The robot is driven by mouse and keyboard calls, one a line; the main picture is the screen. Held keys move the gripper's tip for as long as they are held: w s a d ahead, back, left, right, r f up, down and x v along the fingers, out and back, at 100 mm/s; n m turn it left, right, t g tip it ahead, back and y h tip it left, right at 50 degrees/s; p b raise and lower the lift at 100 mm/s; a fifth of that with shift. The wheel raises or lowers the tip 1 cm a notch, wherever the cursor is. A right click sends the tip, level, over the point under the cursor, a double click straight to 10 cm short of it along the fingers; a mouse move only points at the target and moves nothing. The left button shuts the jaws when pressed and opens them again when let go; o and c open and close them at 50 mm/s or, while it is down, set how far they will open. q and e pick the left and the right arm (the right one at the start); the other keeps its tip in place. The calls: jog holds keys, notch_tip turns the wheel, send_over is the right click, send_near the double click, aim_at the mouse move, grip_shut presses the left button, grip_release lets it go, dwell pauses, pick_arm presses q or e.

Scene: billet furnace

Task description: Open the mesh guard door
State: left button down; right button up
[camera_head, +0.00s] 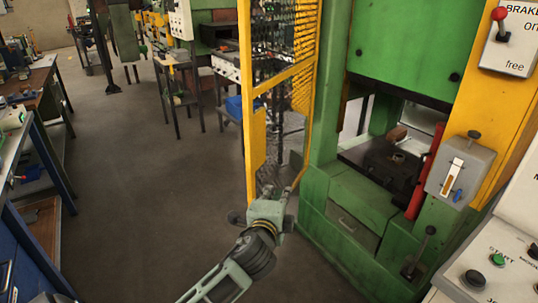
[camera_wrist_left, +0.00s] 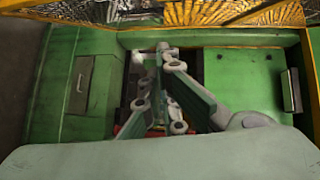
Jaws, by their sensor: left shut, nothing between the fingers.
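The mesh guard door (camera_head: 246,90) has a yellow frame with metal mesh. In the head view it stands left of the green press (camera_head: 350,203), with its right side close to the press's left edge. The press opening beside it is uncovered and shows a dark block (camera_head: 385,165). My left gripper (camera_head: 275,200) is at the door's lower end, in front of the frame; I cannot tell whether it touches. Its fingers (camera_wrist_left: 165,95) are shut and empty in the left wrist view. Mesh in a yellow frame (camera_wrist_left: 190,12) runs along the top there. My right gripper is out of view.
A control panel with a green start button (camera_head: 498,259) is at the lower right. Workbenches (camera_head: 40,130) line the left side. The grey floor (camera_head: 150,190) between is clear.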

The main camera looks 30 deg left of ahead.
pick_arm(q)
notch_tip(320, 180, up, 8)
jog(key=s+t+y, duration=0.1)
jog(key=w+a+p, duration=0.3)
jog(key=w+a, duration=0.4)
jog(key=w, duration=0.1)
jog(key=shift+w+a, duration=0.15)
jog(key=shift+a, duration=0.25)
